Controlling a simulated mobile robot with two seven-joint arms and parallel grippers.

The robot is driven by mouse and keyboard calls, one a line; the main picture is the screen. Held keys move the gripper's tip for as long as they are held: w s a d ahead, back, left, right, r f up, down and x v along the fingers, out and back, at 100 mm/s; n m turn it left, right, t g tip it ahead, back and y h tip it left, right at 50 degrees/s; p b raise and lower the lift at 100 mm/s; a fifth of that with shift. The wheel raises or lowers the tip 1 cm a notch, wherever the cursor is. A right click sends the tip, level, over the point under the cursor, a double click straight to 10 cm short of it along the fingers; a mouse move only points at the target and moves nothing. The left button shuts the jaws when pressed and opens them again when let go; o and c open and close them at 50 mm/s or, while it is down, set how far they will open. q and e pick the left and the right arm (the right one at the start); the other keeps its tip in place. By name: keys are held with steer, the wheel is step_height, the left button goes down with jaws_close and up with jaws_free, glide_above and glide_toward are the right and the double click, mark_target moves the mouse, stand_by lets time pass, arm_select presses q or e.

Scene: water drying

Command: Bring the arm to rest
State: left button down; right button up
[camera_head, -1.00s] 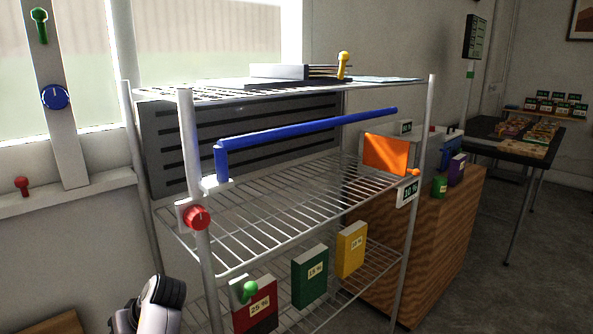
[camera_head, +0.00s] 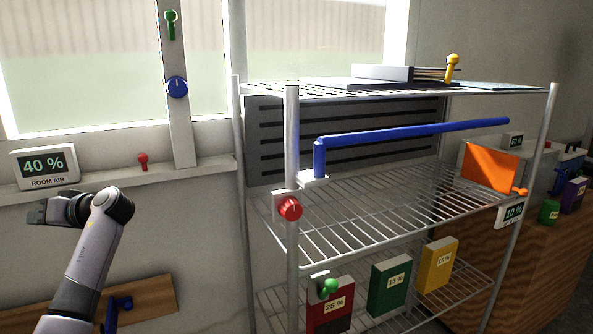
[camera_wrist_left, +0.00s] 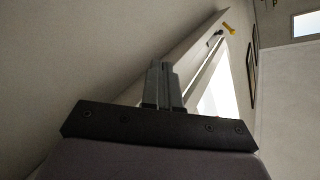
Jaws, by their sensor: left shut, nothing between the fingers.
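My left arm comes in from the lower left of the head view. Its gripper (camera_head: 42,212) points left, in front of the wall just below the window sill. It holds nothing and touches nothing that I can see. In the left wrist view the two fingers (camera_wrist_left: 164,84) stand close together, shut and empty, with bare wall behind them. My right gripper is not in view.
A wire shelf rack (camera_head: 292,230) stands to the right, with a blue bar (camera_head: 415,131), a red knob (camera_head: 290,208) and several boxes. A room air display (camera_head: 44,166) stands on the sill above the gripper. A wooden board (camera_head: 150,297) is low behind the arm.

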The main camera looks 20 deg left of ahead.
arm_select(q)
steer(key=w+d+f+m+t+y, duration=0.1)
steer(key=w+d+f+m+t, duration=0.3)
steer(key=w+f+m+t, duration=0.35)
steer(key=d+f+m+t+h, duration=0.85)
steer(key=d+f+m, duration=0.35)
steer(key=d+f, duration=0.75)
steer(key=s+d+f+m+h, duration=0.1)
steer(key=s+d+f+h, duration=0.2)
steer(key=d, duration=0.4)
steer(key=s+d+f+m+g+h, duration=0.1)
steer(key=s+d+f+h, duration=0.15)
steer(key=s+d, duration=0.4)
steer(key=s+d+f+m+h, duration=0.1)
steer(key=s+d+f+h, duration=0.2)
steer(key=d, duration=0.4)
steer(key=d+r+n+h, duration=0.2)
steer(key=d+n, duration=0.3)
steer(key=d, duration=0.4)
step_height(320, 180, up, 14)
steer(key=a+p, duration=0.1)
steer(key=p, duration=1.6)
steer(key=shift+s+a+r+t+y, duration=0.2)
steer(key=shift+s+t+y, duration=0.1)
steer(key=shift+y, duration=0.1)
